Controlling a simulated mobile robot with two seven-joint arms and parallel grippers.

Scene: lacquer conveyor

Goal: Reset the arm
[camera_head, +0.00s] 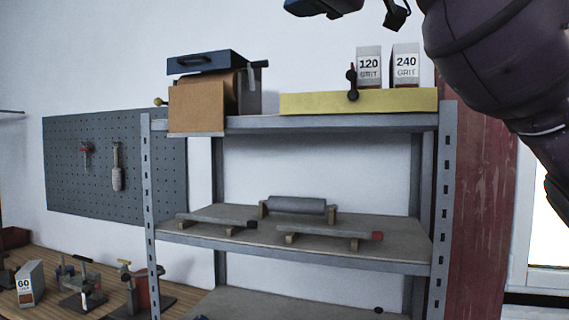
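My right arm (495,70) is raised and fills the upper right of the head view, dark purple and close to the camera. Dark parts at the top edge, which look like the end of this arm with my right gripper (396,15), are mostly cut off by the frame. I cannot tell whether the gripper is open or shut, or whether it holds anything. My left gripper and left arm are out of view.
A grey metal shelf rack (290,122) stands ahead. Its top carries a blue case (205,62), a brown board (200,105), a yellow block (300,103) and two grit boxes (369,68). A pegboard (65,165) hangs left above a cluttered wooden bench (45,258).

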